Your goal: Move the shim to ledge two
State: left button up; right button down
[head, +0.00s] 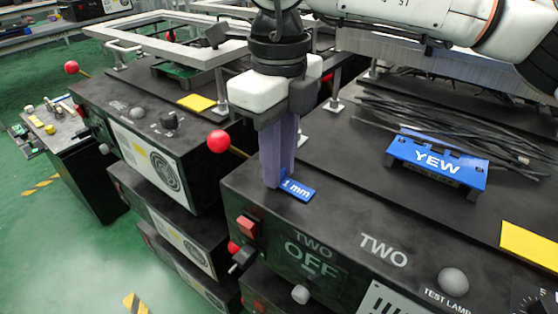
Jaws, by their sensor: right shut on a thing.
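The shim (299,190) is a small blue plate marked "1 mm". It is at the front left part of the black top of the fixture labelled TWO (340,205). My right gripper (279,182) points down from above, with its purple fingers shut on the shim's left end. The fingertips hide that end. I cannot tell whether the shim rests on the surface or is held just above it. My left gripper is not in view.
A red-knobbed lever (218,141) stands just left of my gripper. A blue YEW block (437,160) and black cables (430,122) lie to the right. Another black fixture (150,140) stands at left. A pale frame (170,48) is behind. The top between shim and YEW block is clear.

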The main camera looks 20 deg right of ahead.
jog(key=c, duration=1.6)
grip_release()
jog(key=shift+f, duration=0.1)
